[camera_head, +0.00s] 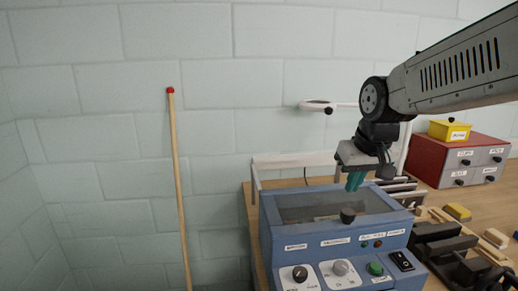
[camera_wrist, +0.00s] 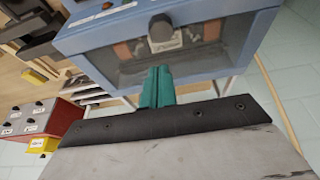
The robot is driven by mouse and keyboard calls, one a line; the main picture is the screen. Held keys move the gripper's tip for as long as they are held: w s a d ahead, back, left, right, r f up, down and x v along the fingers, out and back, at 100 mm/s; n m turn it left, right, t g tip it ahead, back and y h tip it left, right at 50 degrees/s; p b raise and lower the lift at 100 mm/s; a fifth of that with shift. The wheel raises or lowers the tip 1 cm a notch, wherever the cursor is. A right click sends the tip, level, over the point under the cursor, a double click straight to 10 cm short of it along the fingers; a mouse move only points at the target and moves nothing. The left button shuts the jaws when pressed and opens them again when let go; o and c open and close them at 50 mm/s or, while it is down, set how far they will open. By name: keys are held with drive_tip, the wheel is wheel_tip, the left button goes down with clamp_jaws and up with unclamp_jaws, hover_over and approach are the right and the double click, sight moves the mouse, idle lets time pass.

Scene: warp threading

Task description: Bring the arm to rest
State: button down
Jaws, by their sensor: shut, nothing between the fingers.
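My gripper (camera_head: 355,181) hangs at the end of my grey arm, above the back right part of the blue machine (camera_head: 335,272). Its teal fingers are together with nothing between them. In the wrist view the shut fingers (camera_wrist: 157,85) point toward the machine's dark window and black knob (camera_wrist: 161,27). The arm reaches in from the upper right. I cannot tell the exact gap between the fingertips and the machine.
The wooden table (camera_head: 500,216) carries a red drawer cabinet (camera_head: 440,160) with a yellow bin (camera_head: 449,130) on top. Dark clamps and small blocks lie right of the machine. A red-tipped wooden pole (camera_head: 178,170) leans against the wall at left.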

drive_tip(key=s+d+f+m+g, duration=0.1)
drive_tip(key=s+d+f, duration=0.1)
drive_tip(key=s, duration=1.1)
drive_tip(key=s+d+f+g, duration=0.1)
drive_tip(key=s+d+f, duration=0.1)
drive_tip(key=s, duration=1.2)
drive_tip(key=shift+d+m+g+h, duration=0.3)
drive_tip(key=shift+d+m, duration=0.1)
drive_tip(key=shift+d, duration=0.5)
drive_tip(key=c, duration=2.1)
unclamp_jaws()
drive_tip(key=shift+c, duration=0.2)
